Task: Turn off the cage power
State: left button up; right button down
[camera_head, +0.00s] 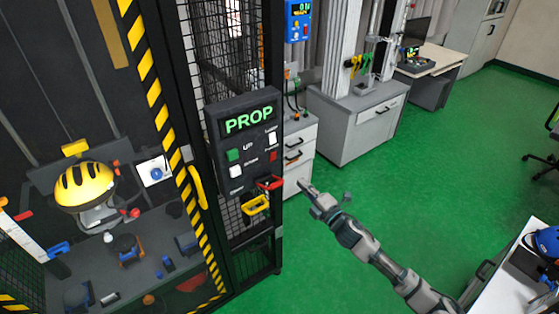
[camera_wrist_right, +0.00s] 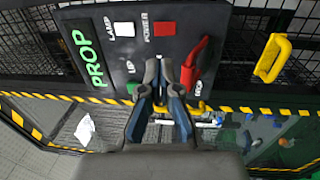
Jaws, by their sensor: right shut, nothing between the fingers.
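The dark control panel (camera_head: 222,186) is on the cage front, with a green lit PROP display (camera_head: 249,119). Below the display are a green button (camera_head: 233,155), white buttons and a red button (camera_head: 272,156). In the right wrist view the red button (camera_wrist_right: 164,28) is labelled POWER and the white one (camera_wrist_right: 124,29) LAMP. A red lever (camera_wrist_right: 197,65) sits beside them. My right gripper (camera_head: 304,186) is shut and empty, to the right of the panel's lower part. In the wrist view its fingertips (camera_wrist_right: 160,68) lie between the POWER button and UP label. My left gripper is not in view.
A yellow handle (camera_head: 255,205) is on the cage below the panel, near the red lever. Yellow-black striped frame edges (camera_head: 150,85) border the cage, which has a yellow helmet (camera_head: 84,186) inside. Grey drawers (camera_head: 300,150) stand behind the gripper. The green floor is open to the right.

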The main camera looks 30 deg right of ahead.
aim_at(274, 155)
jog(key=w, duration=0.4)
jog(key=w+r+p, duration=0.1)
jog(key=w, duration=0.3)
jog(key=w+a, duration=0.1)
jog(key=w, duration=0.3)
jog(key=shift+w+a+r, duration=0.1)
jog(key=shift+w+r, duration=0.1)
jog(key=shift+r, duration=0.15)
jog(key=shift+w+p, duration=0.3)
jog(key=shift+w, duration=0.35)
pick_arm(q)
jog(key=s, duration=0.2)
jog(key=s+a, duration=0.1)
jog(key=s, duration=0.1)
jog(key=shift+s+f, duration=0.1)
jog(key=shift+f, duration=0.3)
pick_arm(e)
jog(key=shift+a, duration=0.1)
jog(key=shift+w+r, duration=0.15)
jog(key=shift+r, duration=0.05)
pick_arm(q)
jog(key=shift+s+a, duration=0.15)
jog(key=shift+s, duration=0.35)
pick_arm(e)
jog(key=shift+f, duration=0.1)
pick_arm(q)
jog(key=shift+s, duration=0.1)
